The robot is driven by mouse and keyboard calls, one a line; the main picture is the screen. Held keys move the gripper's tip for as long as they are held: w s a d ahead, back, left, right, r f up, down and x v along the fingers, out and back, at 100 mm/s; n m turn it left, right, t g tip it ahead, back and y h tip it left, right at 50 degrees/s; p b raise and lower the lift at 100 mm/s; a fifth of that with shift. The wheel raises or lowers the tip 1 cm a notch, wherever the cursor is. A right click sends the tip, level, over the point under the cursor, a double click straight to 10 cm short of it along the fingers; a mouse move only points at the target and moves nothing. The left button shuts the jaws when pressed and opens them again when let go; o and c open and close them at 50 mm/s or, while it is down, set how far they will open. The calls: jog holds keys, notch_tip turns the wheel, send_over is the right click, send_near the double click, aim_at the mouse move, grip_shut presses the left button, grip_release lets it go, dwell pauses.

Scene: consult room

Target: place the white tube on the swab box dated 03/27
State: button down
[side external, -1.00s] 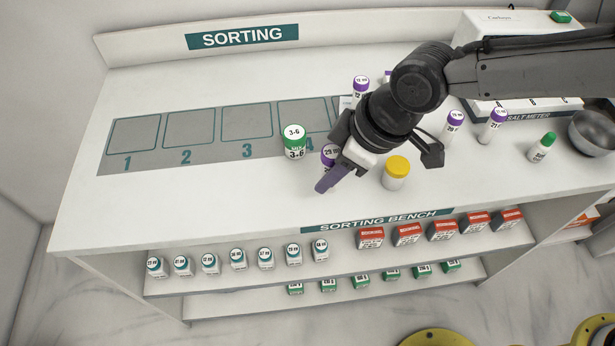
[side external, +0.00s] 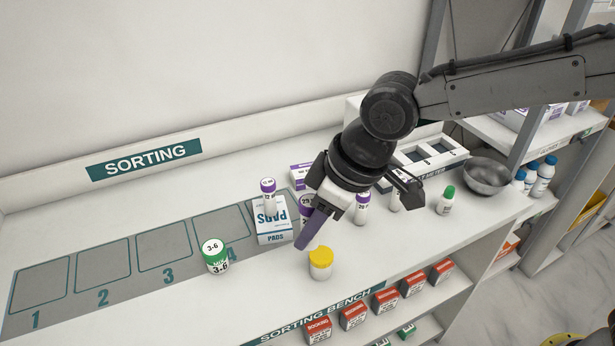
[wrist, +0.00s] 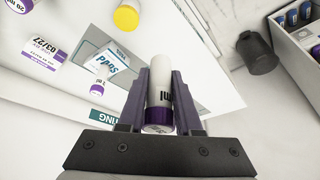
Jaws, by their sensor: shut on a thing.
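My gripper (wrist: 160,82) is shut on a white tube (wrist: 158,70) with a purple cap, held between its purple fingers. In the side view my gripper (side external: 304,240) is over the bench, and a finger partly covers the tube (side external: 306,207). Whether the tube touches the bench cannot be told. A white and purple box marked 03/27 (wrist: 45,55) lies left of the pads box in the wrist view. A white and purple box (side external: 302,177) behind the pads box in the side view appears to be the same one. Its top looks bare there, though partly hidden.
The pads box (side external: 272,234) carries a purple-capped tube (side external: 268,190). A yellow-capped jar (side external: 320,265) stands close to my fingers, and a green-capped bottle (side external: 216,258) to the left. Other tubes (side external: 361,208) stand to the right. The numbered mat (side external: 165,253) has empty squares.

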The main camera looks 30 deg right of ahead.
jog(key=w+d+r+m+t+h, duration=0.15)
jog(key=w+d+m, duration=0.45)
jog(key=w+d, duration=1.15)
send_near(305, 166)
jog(key=shift+w+a+f+h, duration=0.2)
jog(key=shift+w+a+h, duration=0.2)
jog(key=shift+w, duration=0.2)
jog(key=shift+w+a+f, duration=0.1)
jog(key=shift+w+f, duration=0.35)
jog(key=shift+f, duration=1.6)
jog(key=shift+f, duration=0.15)
jog(key=c, duration=0.6)
grip_release()
